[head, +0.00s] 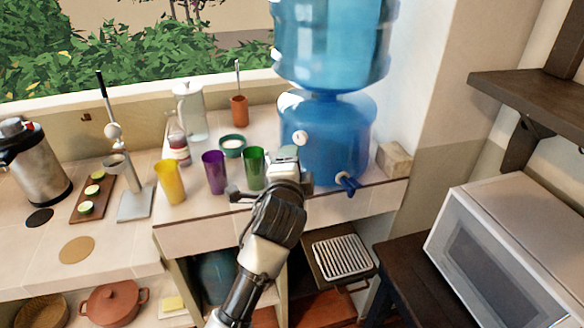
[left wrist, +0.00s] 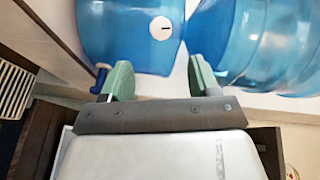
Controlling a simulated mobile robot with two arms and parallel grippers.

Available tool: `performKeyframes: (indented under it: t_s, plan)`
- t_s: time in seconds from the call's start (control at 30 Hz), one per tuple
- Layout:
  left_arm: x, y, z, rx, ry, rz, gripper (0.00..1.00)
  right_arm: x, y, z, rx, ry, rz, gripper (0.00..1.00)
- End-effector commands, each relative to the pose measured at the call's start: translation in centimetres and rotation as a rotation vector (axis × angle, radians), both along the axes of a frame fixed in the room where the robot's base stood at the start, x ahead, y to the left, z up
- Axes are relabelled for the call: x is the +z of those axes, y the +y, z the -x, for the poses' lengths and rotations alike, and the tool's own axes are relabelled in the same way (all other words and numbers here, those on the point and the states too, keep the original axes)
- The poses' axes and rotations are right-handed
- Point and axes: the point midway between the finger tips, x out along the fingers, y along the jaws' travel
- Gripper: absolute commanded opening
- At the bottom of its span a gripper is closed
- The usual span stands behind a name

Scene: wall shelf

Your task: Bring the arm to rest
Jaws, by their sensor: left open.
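My left arm reaches up from the bottom of the head view. Its gripper (head: 285,153) is in front of the lower part of the blue water jugs (head: 325,125), near the edge of the tiled counter. In the left wrist view, the two green-padded fingers of my left gripper (left wrist: 161,80) stand wide apart with nothing between them. The blue jugs (left wrist: 130,35) fill the space beyond the fingers; I cannot tell the exact gap. The blue tap (head: 348,184) is just right of the gripper in the head view. My right gripper is not in view.
Yellow (head: 171,182), purple (head: 214,172) and green (head: 253,168) cups stand left of the gripper. A drip tray (head: 342,256) is below the tap. A white microwave (head: 500,262) and a dark wall shelf (head: 530,92) are at right.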

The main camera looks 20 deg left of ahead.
Motion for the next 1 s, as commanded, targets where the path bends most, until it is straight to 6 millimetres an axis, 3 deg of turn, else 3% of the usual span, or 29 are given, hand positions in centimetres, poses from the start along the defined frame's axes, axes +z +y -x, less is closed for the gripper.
performKeyframes:
  t_s: [0.33,0.47,0.57,0.63,0.77,0.87,1.0]
  plan:
    - [-0.4,0.0,-0.1,-0.001,0.007,0.004,0.61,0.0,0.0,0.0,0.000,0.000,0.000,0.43]
    - [-4.4,-0.4,-0.7,-0.018,0.067,0.036,0.61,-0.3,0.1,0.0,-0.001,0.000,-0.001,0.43]
    - [-10.6,-0.8,-1.2,-0.039,0.161,0.096,0.61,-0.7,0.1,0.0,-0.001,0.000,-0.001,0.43]
    - [-16.0,-1.1,-1.0,-0.048,0.240,0.155,0.61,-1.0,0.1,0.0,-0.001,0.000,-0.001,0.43]
    - [-25.9,-1.3,0.8,-0.045,0.386,0.275,0.61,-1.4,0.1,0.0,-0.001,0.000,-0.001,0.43]
    - [-33.2,-1.2,3.4,-0.023,0.495,0.369,0.61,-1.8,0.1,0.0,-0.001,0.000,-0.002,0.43]
    - [-42.7,-0.8,8.6,0.035,0.640,0.501,0.61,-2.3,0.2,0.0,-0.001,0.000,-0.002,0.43]
